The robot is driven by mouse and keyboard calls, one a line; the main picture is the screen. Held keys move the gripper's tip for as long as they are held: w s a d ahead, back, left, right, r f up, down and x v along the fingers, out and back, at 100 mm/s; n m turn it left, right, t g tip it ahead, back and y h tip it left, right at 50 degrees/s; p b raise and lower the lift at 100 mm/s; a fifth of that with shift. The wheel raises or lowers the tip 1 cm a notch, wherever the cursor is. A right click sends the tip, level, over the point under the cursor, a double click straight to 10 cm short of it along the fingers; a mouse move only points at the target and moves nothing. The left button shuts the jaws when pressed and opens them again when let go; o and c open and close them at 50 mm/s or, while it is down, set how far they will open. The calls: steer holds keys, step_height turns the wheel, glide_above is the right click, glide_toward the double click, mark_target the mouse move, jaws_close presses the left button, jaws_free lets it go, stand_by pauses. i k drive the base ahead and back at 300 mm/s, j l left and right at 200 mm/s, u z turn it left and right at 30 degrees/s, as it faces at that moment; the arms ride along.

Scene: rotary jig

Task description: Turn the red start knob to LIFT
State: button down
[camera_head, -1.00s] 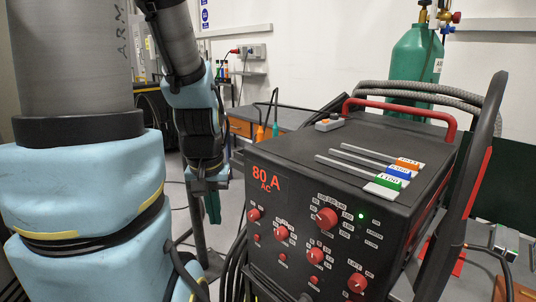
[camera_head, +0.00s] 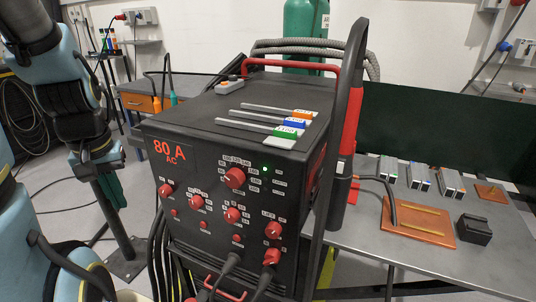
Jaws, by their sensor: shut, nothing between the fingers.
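The red start knob (camera_head: 273,230) is on the lower right of the welder's black front panel. Small white lettering, which looks like LIFT at its upper left and HF at its upper right, stands above it. Its pointer is too small to read. My gripper (camera_head: 112,192) hangs at the left, pointing down, well apart from the knob and left of the welder (camera_head: 190,135). Its dark green fingers are shut, with nothing seen in them.
Other red knobs (camera_head: 234,178) crowd the panel, with cables plugged in below. A dark upright handle (camera_head: 345,110) rises at the welder's right. A metal bench (camera_head: 470,265) with a copper plate (camera_head: 420,222) stands farther right. Floor shows between gripper and welder.

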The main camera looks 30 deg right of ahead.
mark_target(274, 229)
steer(key=u, duration=0.6)
steer(key=k+u, duration=0.7)
steer(key=k+j, duration=0.1)
steer(key=k, duration=0.35)
steer(key=k+j+u, duration=0.1)
steer(key=k, duration=0.35)
